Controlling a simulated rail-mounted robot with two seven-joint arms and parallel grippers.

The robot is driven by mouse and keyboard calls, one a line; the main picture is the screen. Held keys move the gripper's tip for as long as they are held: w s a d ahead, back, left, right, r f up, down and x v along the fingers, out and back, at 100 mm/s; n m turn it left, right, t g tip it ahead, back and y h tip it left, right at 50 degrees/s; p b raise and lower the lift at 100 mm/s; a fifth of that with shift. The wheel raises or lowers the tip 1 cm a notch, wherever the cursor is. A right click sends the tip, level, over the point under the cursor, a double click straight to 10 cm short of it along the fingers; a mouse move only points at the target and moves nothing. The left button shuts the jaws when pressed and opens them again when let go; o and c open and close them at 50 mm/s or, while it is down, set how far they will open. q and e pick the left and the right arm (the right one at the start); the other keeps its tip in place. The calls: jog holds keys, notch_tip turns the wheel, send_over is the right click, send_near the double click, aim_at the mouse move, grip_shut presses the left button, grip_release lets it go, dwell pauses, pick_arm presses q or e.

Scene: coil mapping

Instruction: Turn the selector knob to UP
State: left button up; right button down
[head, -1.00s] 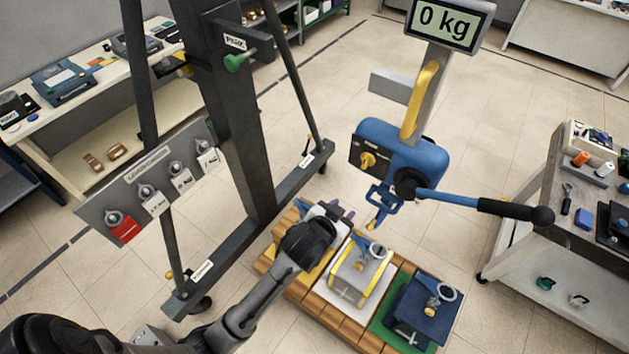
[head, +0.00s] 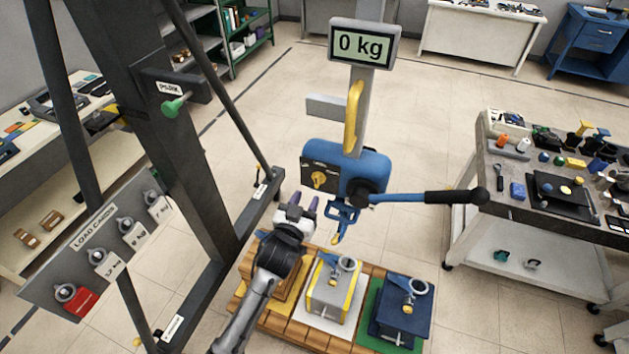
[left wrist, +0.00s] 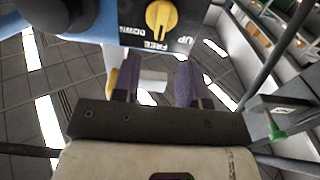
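The yellow selector knob (head: 318,180) sits on the dark plate at the left of the blue hoist body (head: 362,172). In the left wrist view the knob (left wrist: 161,17) shows at the top, upside down, with DOWN, FREE and UP labels around it. Its ridge lies roughly in line with FREE. My left gripper (head: 304,202) is just below and left of the knob in the head view. Its two purple fingers are apart with nothing between them, and they do not touch the knob in the left wrist view (left wrist: 158,80). My right gripper is not in view.
A blue hook (head: 342,220) hangs under the hoist, above a pallet (head: 290,330) of loads. A long lever (head: 430,197) sticks out right.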

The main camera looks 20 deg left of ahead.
aim_at(316, 181)
pick_arm(q)
jog(key=shift+w+p, duration=0.35)
jog(key=shift+w, duration=3.05)
jog(key=shift+c, duration=0.4)
grip_shut()
